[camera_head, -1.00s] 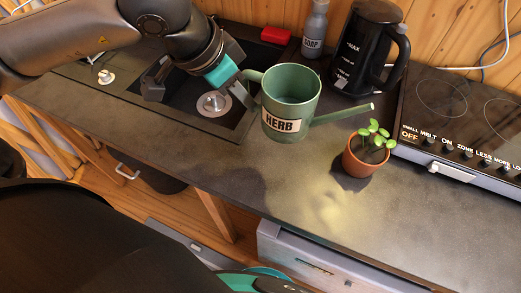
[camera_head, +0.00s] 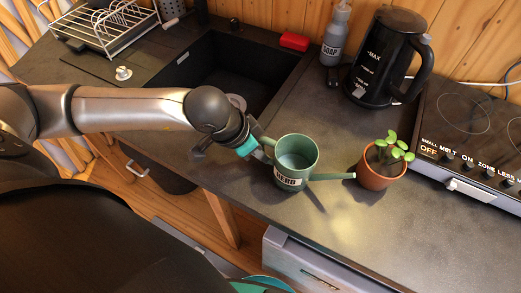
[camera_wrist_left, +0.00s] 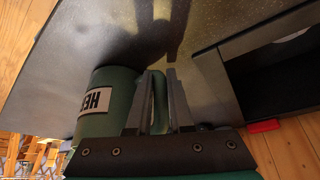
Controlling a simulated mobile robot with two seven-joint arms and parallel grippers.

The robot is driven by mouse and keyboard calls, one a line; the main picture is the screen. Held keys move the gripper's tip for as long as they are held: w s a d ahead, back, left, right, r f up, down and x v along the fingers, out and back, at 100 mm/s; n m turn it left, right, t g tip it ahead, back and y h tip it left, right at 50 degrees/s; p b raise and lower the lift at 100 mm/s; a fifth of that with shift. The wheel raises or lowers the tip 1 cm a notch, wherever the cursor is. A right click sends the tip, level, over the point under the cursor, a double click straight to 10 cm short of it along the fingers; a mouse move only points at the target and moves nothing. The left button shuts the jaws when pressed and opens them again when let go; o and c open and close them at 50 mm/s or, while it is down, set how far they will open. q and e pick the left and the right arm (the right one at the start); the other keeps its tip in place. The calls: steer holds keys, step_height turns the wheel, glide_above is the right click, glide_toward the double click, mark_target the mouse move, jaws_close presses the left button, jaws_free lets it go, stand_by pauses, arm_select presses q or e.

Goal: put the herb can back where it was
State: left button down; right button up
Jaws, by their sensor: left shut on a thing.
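The green herb can (camera_head: 291,172), a watering can with a label and a long spout, is upright at the counter's front part, left of the potted plant. Its spout points right and its tip is close to the plant's pot. My left gripper (camera_head: 262,150) is at the can's left side, shut on its handle. In the left wrist view the fingers (camera_wrist_left: 162,100) close around the handle beside the can's body (camera_wrist_left: 104,106). I cannot tell whether the can's base touches the counter. My right gripper is not in view.
The potted plant (camera_head: 381,168) stands just right of the spout. Behind are a black kettle (camera_head: 386,62), a soap bottle (camera_head: 335,36) and a red sponge (camera_head: 294,41). The sink (camera_head: 238,65) is behind my left arm; the stove (camera_head: 468,125) is at right.

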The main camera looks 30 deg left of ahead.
arm_select(q)
steer(key=shift+f, duration=0.15)
steer(key=c, duration=0.8)
jaws_free()
steer(key=shift+r, duration=0.35)
steer(key=shift+p+v, duration=1.7)
steer(key=shift+v, duration=4.2)
steer(key=shift+s+f, duration=0.1)
